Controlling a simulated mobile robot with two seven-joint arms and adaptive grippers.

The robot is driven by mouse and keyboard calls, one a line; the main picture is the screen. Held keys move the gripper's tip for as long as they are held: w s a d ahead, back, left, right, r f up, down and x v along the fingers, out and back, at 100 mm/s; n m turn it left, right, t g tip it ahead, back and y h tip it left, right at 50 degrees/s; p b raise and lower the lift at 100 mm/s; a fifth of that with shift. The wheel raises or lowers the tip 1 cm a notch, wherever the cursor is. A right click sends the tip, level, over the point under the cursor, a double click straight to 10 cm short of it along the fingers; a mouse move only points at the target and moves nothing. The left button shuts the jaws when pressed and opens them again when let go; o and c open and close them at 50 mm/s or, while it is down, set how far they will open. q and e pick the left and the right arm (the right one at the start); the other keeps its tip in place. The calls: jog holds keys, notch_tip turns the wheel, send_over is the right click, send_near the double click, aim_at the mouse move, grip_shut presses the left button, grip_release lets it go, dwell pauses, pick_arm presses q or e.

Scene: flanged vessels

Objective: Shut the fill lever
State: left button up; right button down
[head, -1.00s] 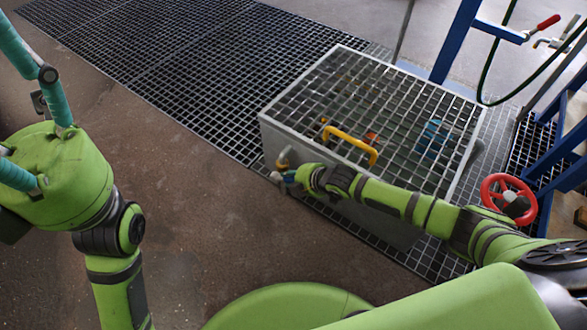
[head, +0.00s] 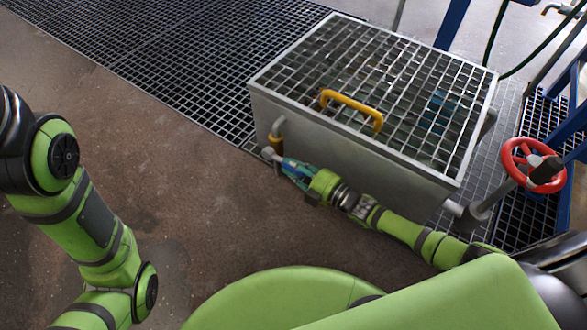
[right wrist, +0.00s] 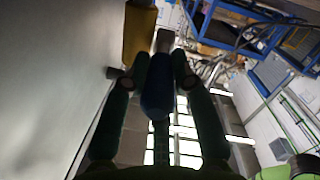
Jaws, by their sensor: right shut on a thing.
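The fill lever has a blue handle (right wrist: 157,92), seen between my fingers in the right wrist view. It belongs to a small valve with a yellow pipe piece (head: 277,138) at the near left corner of the grey tank (head: 335,150). The yellow piece also shows in the right wrist view (right wrist: 139,35). My right gripper (head: 286,165) is at this corner, low beside the tank's front wall, shut on the blue handle. In the head view its fingers mostly hide the handle. My left gripper is out of view.
A grating with a yellow handle (head: 352,110) covers the tank. A red handwheel (head: 533,165) stands at its right on a pipe. Blue frame posts (head: 453,25) and a hose stand behind. Floor grating (head: 190,70) lies at the left and back; the brown floor (head: 190,190) in front is clear.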

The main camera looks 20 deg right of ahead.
jog(key=shift+d+f, duration=0.15)
jog(key=shift+f, duration=0.15)
jog(key=c, duration=1.1)
grip_release()
jog(key=shift+w, duration=0.1)
jog(key=shift+o, duration=0.2)
jog(key=v, duration=1.2)
